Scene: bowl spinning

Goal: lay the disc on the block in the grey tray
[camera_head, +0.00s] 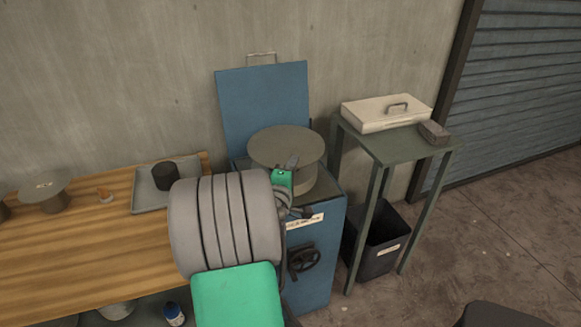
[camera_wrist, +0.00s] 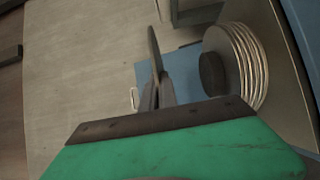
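The disc (camera_head: 280,143) is flat, round and grey, level above the blue machine (camera_head: 312,262). My gripper (camera_head: 289,170) is at its near edge. In the wrist view the disc (camera_wrist: 153,48) shows nearly edge-on as a thin strip, with my gripper (camera_wrist: 158,90) shut on it. The disc is clear of a dark round piece (camera_wrist: 211,74) on a ringed stack (camera_wrist: 245,65) on the machine. The grey tray (camera_head: 143,197) lies on the bench at left, holding a dark, round, upright block (camera_head: 164,176) with its top bare.
The wooden bench (camera_head: 60,255) carries a round-topped grey stand (camera_head: 44,187) and a small orange item (camera_head: 104,195). The machine's blue lid (camera_head: 262,100) stands open behind the disc. A green side table (camera_head: 400,150) holds a pale lidded box (camera_head: 375,115); a dark bin (camera_head: 375,250) stands below.

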